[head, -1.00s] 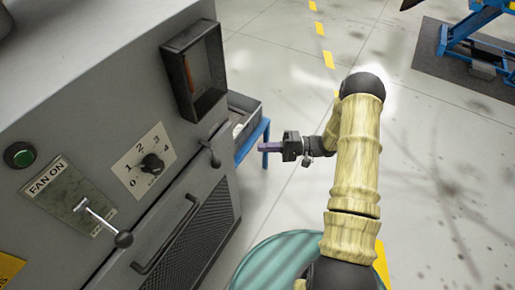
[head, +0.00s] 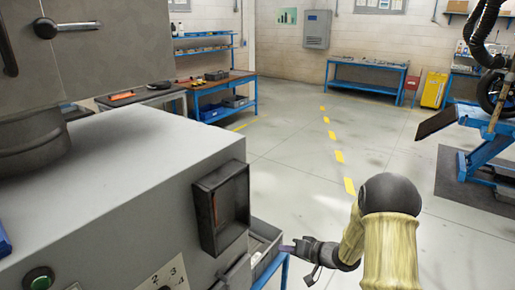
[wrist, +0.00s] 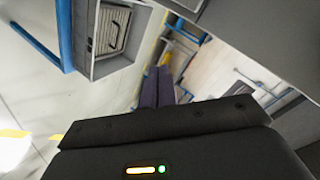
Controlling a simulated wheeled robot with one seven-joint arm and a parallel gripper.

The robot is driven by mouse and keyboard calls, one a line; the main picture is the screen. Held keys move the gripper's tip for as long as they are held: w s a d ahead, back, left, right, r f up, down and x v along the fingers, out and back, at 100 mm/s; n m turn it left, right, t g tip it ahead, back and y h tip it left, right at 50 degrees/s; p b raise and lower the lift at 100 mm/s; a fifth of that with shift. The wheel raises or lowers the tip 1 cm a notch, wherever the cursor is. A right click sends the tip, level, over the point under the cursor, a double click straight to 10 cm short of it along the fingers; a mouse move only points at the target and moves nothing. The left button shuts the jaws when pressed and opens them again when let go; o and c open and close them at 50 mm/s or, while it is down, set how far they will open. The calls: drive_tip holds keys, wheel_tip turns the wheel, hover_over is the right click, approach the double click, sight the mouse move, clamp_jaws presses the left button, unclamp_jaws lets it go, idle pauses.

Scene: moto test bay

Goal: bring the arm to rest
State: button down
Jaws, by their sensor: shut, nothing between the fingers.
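My gripper (head: 285,249) shows low in the head view, to the right of the grey machine cabinet (head: 120,185) and beside an open grey tray (head: 265,243). Its purple fingers also show in the wrist view (wrist: 157,88); they lie together, shut, with nothing between them. My yellowish arm reaches in from the bottom right, with the elbow high and the forearm extending left. In the head view the fingertips are close to the tray's side; I cannot tell whether they touch.
The cabinet carries a dark open box (head: 222,207) on its side and a green button (head: 38,279). Blue workbenches (head: 366,76) stand at the back. A blue motorcycle lift (head: 485,155) is at right. The floor (head: 300,150) between is clear.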

drive_tip(key=s+d+r+h, duration=0.5)
drive_tip(key=d+r+h, duration=0.1)
drive_tip(key=r+h, duration=0.15)
drive_tip(key=s+r+g+h, duration=0.2)
drive_tip(key=s+g, duration=0.3)
drive_tip(key=s, duration=1.5)
drive_tip(key=shift+s+a+r+p, duration=0.2)
drive_tip(key=shift+r+p, duration=0.25)
drive_tip(key=shift+r, duration=0.2)
drive_tip(key=shift+h, duration=0.25)
drive_tip(key=shift+w, duration=0.1)
